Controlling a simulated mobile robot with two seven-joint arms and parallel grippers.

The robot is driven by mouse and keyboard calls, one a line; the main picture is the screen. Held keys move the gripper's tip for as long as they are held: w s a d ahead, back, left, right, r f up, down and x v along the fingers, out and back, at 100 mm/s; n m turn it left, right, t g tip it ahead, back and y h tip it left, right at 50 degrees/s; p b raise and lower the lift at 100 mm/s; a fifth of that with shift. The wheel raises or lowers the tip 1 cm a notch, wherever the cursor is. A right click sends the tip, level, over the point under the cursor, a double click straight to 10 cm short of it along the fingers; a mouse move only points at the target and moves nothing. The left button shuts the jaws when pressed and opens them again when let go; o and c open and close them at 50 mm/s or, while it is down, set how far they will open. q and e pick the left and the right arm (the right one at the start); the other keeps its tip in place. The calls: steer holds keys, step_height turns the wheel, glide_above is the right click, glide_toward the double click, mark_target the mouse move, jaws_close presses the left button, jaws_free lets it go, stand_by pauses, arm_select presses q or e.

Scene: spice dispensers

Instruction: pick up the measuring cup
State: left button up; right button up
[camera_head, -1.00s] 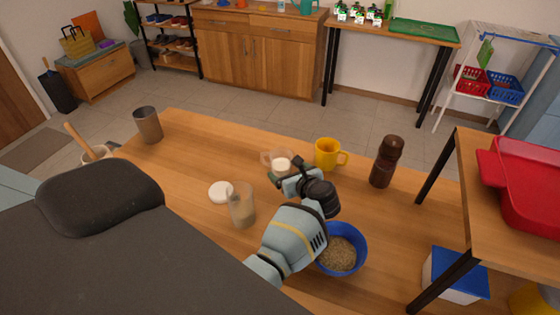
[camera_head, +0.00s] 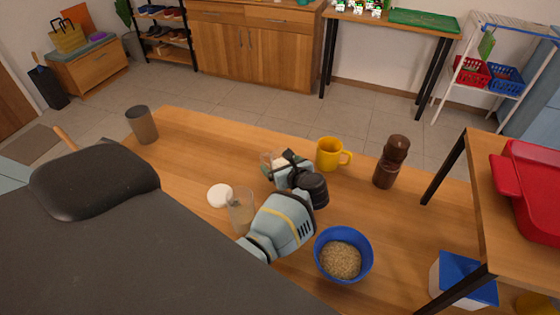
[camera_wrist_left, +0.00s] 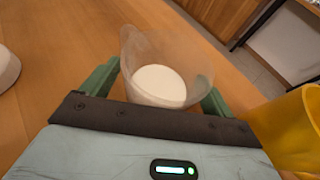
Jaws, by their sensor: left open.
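The measuring cup, a clear see-through cup with white contents, stands on the wooden table. In the left wrist view the measuring cup (camera_wrist_left: 160,62) is upright between the two green fingers of my left gripper (camera_wrist_left: 158,90). The fingers are open, one on each side of it; whether either touches it I cannot tell. In the head view my left gripper (camera_head: 277,171) largely hides the measuring cup (camera_head: 267,157), and only part of its rim and wall shows. My right gripper is not in view.
A yellow mug (camera_head: 328,154) stands close to the right of my left gripper. A brown grinder (camera_head: 391,161) is farther right. A clear container (camera_head: 240,212), white lid (camera_head: 219,195), blue bowl of grain (camera_head: 343,254) and grey-brown tumbler (camera_head: 142,125) also stand on the table (camera_head: 190,150).

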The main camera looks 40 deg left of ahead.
arm_select(q)
steer(key=shift+s+d+r, duration=0.1)
steer(key=shift+s+d, duration=0.05)
steer(key=shift+c, duration=0.6)
steer(key=c, duration=1.1)
steer(key=shift+o, duration=0.2)
steer(key=shift+r, duration=0.15)
step_height(320, 180, up, 10)
steer(key=shift+p, duration=0.45)
